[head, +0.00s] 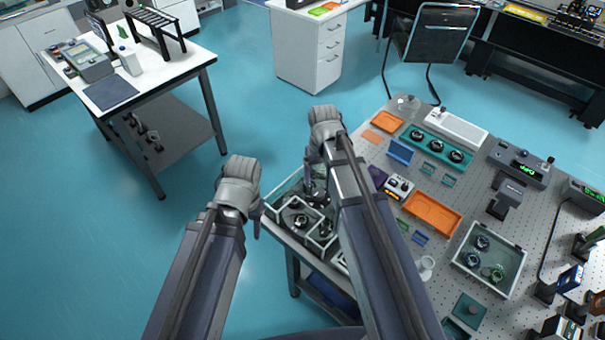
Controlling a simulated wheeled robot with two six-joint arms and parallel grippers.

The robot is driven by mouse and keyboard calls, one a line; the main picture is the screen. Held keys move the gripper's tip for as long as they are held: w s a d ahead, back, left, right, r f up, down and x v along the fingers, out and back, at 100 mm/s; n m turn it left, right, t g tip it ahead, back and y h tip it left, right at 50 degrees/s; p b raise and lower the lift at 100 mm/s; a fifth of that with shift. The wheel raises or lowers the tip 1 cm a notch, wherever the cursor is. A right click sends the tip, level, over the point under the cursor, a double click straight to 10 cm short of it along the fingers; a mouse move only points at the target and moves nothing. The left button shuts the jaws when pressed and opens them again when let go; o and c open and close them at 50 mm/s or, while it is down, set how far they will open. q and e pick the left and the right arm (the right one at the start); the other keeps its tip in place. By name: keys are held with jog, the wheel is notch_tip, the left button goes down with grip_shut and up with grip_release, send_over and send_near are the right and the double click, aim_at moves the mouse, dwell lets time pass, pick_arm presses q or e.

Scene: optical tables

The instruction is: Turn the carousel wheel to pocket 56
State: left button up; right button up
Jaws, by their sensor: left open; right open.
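What looks like the carousel wheel (287,217) is a dark round form with several round items, inside a pale-walled frame at the left corner of the optical table. Pocket numbers are too small to read. My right arm covers its right side. My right gripper (309,182) is open, pointing down over the back part of the wheel; I cannot tell whether it touches. My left gripper (257,226) is open and empty, just left of the frame, beyond the table edge. Its fingers are mostly hidden by its wrist.
The perforated optical table (375,160) carries an orange tray (432,213), a teal tray with black round parts (437,147), a clear-walled box (488,260) and instruments with green displays. A white side table (150,85) stands back left. Blue floor is free between them.

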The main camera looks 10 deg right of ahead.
aim_at(318, 192)
jog(key=shift+w+r, duration=0.1)
jog(key=shift+w, duration=0.35)
notch_tip(318, 192, down, 8)
jog(key=b, duration=0.8)
jog(key=shift+s, duration=0.1)
jog(key=shift+r, duration=0.1)
grip_shut()
dwell(0.4)
